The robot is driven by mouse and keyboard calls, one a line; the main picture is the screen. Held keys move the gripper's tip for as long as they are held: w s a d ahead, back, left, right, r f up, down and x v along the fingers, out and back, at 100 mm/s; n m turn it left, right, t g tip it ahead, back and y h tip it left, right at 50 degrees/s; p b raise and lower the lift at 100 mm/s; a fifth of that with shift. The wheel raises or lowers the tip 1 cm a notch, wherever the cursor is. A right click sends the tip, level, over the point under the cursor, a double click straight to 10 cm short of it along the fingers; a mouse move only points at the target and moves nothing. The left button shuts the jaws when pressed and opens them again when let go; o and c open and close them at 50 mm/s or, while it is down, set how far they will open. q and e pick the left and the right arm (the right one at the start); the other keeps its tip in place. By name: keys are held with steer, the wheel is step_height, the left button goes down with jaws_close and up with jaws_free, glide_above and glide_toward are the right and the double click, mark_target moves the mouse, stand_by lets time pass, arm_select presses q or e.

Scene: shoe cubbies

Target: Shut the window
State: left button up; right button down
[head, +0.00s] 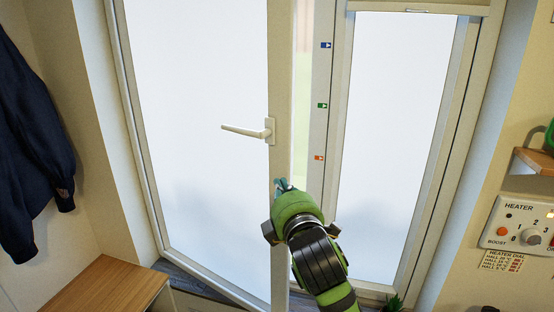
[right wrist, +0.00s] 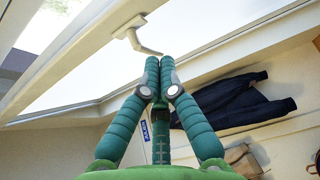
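The window's left sash (head: 281,90) is ajar, swung into the room, with a narrow strip of outdoors between its free edge and the frame post (head: 320,130). Its white handle (head: 246,130) points left, roughly level; it also shows in the right wrist view (right wrist: 131,32). My right gripper (head: 283,185) is at the sash's free edge, below the handle. In the right wrist view its teal fingertips (right wrist: 159,66) are together with nothing seen between them. Whether they touch the sash is unclear. My left gripper is not in view.
A fixed frosted pane (head: 390,130) is right of the post. Blue, green and orange stickers mark the post. A dark jacket (head: 35,150) hangs at left above a wooden top (head: 105,285). A heater panel (head: 525,228) and small shelf (head: 535,163) are at right.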

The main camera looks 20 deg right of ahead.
steer(key=w+d+p, duration=0.1)
steer(key=w, duration=0.2)
steer(key=w+d+p, duration=0.1)
steer(key=w, duration=0.3)
steer(key=w+d+p, duration=0.1)
steer(key=w+d, duration=0.1)
steer(key=w, duration=0.2)
steer(key=shift+w+r, duration=0.1)
steer(key=shift+w, duration=0.15)
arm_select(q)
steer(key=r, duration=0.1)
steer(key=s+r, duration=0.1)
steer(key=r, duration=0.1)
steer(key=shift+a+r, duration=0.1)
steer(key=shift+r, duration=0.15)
arm_select(e)
steer(key=shift+a, duration=0.1)
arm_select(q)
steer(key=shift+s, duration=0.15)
